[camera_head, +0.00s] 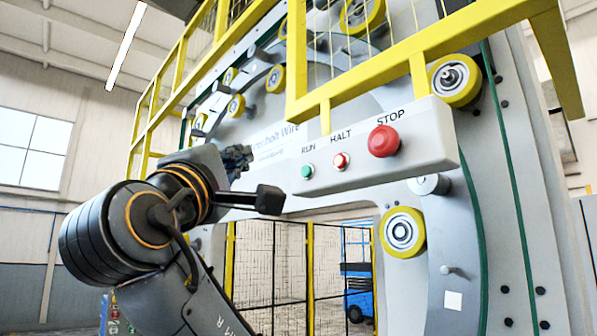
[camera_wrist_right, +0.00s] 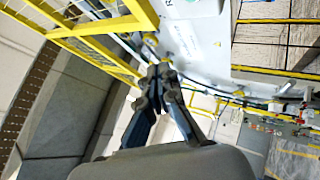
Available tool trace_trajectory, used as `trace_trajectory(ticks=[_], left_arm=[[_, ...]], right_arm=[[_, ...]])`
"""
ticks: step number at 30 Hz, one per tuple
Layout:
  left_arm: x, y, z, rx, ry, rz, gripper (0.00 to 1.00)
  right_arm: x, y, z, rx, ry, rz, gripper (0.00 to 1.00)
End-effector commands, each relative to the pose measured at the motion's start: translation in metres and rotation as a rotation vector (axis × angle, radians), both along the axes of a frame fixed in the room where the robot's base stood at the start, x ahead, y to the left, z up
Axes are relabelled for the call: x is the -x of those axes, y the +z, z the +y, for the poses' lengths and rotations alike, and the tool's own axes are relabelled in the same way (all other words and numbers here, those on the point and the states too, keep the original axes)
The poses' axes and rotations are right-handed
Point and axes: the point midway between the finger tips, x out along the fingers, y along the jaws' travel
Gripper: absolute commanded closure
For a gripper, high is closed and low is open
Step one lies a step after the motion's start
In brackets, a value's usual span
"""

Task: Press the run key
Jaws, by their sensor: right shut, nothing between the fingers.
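The run key is a small green button (camera_head: 307,171) under the label RUN, at the left end of a light grey control box (camera_head: 430,140). My right gripper (camera_head: 246,157) is shut and empty. In the head view it appears just left of the box's left end, apart from the run key in the picture; the gap in depth is hard to judge. In the right wrist view its fingertips (camera_wrist_right: 160,68) meet in front of pale machine panelling, and I cannot make out the run key there. My left gripper is not in view.
A smaller red button (camera_head: 340,161) marked HALT and a large red mushroom button (camera_head: 384,141) marked STOP sit right of the run key. Yellow guard rails (camera_head: 430,45) pass above the box. A yellow-rimmed roller (camera_head: 402,232) is below it.

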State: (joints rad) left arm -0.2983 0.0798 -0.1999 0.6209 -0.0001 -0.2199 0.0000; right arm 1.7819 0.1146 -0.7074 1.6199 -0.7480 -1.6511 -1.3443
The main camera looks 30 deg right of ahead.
Motion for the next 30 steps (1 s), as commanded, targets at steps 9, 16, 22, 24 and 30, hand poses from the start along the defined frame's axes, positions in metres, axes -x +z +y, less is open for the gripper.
trace_trajectory(ticks=[9,16,22,24,30], left_arm=[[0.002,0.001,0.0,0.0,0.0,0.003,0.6],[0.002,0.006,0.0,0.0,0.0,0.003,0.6],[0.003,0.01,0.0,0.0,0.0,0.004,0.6],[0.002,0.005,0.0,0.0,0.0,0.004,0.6],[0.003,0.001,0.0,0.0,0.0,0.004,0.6]], right_arm=[[-0.002,0.0,-0.006,-0.001,-0.001,0.002,1.0],[-0.006,0.001,-0.034,-0.002,-0.003,0.002,1.0],[-0.009,0.0,-0.061,-0.002,-0.003,0.002,1.0],[-0.011,-0.002,-0.069,-0.002,-0.001,0.002,1.0],[-0.013,-0.001,-0.084,-0.001,0.001,0.002,1.0]])
